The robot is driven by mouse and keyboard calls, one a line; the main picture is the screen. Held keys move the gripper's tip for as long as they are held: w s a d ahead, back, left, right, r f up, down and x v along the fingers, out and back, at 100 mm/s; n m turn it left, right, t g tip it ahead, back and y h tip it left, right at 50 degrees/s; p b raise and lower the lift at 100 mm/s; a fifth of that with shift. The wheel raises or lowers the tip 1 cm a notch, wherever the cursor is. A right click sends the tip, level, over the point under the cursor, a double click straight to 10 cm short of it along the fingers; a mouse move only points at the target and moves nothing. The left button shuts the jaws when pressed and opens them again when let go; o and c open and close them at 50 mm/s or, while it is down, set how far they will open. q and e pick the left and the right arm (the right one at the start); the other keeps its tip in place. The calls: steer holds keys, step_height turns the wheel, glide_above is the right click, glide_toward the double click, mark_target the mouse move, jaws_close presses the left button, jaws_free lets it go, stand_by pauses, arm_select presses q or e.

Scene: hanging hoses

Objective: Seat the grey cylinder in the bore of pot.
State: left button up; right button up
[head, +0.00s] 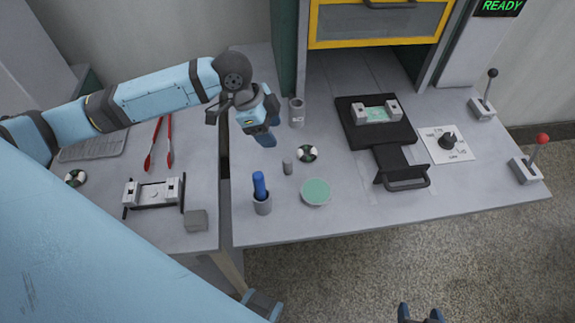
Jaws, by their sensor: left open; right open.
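A small grey cylinder (288,168) stands upright on the right-hand table, left of a black-and-white ring. A grey cup (297,113) with a light label stands further back. A second grey cup (262,206) stands nearer and holds a blue-handled object (259,185). I cannot tell for certain which cup is the pot, and no bore is clearly visible. My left gripper (268,128) is open above the table, left of the labelled cup and behind the cylinder, apart from it. My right gripper (421,314) is open at the bottom edge, in front of the table.
The ring (307,153) and a green-topped round dish (316,191) are close to the cylinder. The left table holds red-handled tongs (160,145), a clamp fixture (154,193) and a grey block (196,220).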

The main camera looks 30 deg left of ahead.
arm_select(q)
glide_above(286, 160)
steer(key=a, duration=0.2)
step_height(286, 160, down, 4)
steer(key=shift+s+a+x, duration=0.1)
steer(key=shift+s+x, duration=0.05)
steer(key=shift+x, duration=0.85)
steer(key=shift+s+a+x, duration=0.1)
steer(key=shift+s+x, duration=0.05)
steer(key=shift+x, duration=0.9)
steer(key=shift+s+a+x, duration=0.1)
steer(key=shift+s+x, duration=0.05)
steer(key=shift+x, duration=0.85)
steer(key=shift+s+f, duration=0.1)
steer(key=shift+f, duration=0.05)
jaws_close()
arm_select(e)
steer(key=shift+r, duration=0.25)
